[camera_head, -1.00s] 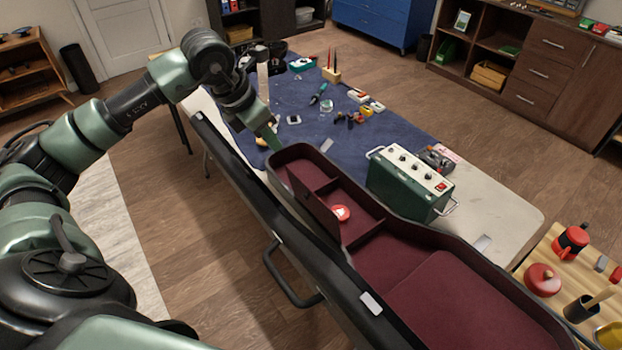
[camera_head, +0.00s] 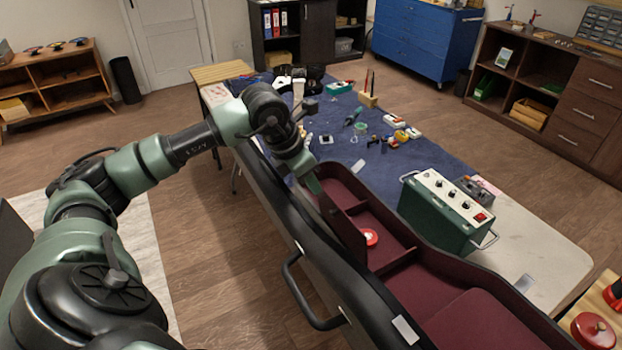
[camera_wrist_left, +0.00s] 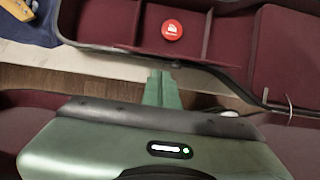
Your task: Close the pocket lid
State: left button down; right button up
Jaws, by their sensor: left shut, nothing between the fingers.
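The open guitar case (camera_head: 437,255) has a dark red lining and lies along the table's near side. Its pocket lid (camera_head: 346,229) stands raised, a dark red panel along the near side of the small compartments. A round red tin (camera_head: 369,237) sits in the pocket beside the lid; it also shows in the wrist view (camera_wrist_left: 172,30). My left gripper (camera_head: 318,188) is shut and empty at the near wall by the case's far end, close to the lid's far end. In the wrist view its green fingers (camera_wrist_left: 162,88) point toward the case wall; contact cannot be told. My right gripper is out of view.
A green amplifier box (camera_head: 447,212) stands just behind the case. Several small tools lie on the blue mat (camera_head: 345,125).

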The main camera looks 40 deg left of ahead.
aim_at(322, 197)
pick_arm(q)
jog(key=p+x, duration=0.1)
jog(key=x, duration=0.5)
jog(key=shift+f, duration=0.2)
jog(key=shift+w, duration=0.25)
